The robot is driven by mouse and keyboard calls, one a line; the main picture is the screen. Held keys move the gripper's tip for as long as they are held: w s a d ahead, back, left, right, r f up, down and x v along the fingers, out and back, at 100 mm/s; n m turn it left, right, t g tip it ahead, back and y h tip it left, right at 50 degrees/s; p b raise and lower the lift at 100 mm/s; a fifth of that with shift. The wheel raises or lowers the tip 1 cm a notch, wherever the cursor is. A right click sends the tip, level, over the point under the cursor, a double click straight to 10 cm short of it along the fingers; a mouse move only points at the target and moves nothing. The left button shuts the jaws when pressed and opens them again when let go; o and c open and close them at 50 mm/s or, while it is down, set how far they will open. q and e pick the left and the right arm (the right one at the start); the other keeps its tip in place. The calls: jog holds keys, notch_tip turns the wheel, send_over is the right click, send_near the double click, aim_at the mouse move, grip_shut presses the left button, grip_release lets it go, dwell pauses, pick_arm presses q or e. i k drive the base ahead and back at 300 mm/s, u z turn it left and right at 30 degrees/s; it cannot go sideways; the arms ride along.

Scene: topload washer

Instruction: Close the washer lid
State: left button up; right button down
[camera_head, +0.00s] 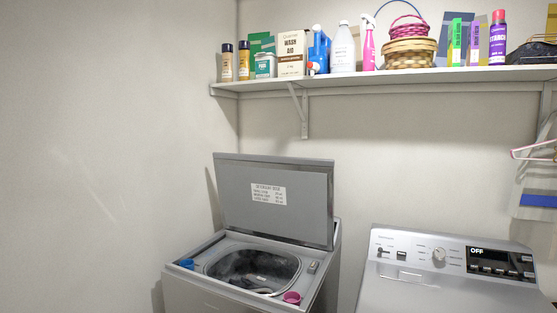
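The topload washer (215,293) stands at the lower middle of the head view. Its grey lid (285,215) is open and stands nearly upright at the back, leaning toward the wall, with a white label on its inner face. The round drum opening (252,268) is uncovered and dark inside, with something small and light-coloured in it. A blue cap (187,264) is at the rim's left corner and a pink cap (291,298) at its front right. Neither of my grippers shows in the head view.
A second appliance with a control panel (455,257) reading OFF stands to the right, a gap away. A wall shelf (390,76) with bottles, boxes and a basket (409,52) runs above the lid. A pink hanger (533,150) hangs at right. The left wall is bare.

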aim_at(290, 200)
jog(key=u, duration=0.15)
jog(key=k, duration=0.45)
jog(key=u, duration=1.25)
jog(key=i, duration=1.55)
jog(key=z, duration=0.7)
jog(key=i, duration=0.6)
jog(key=z, duration=0.65)
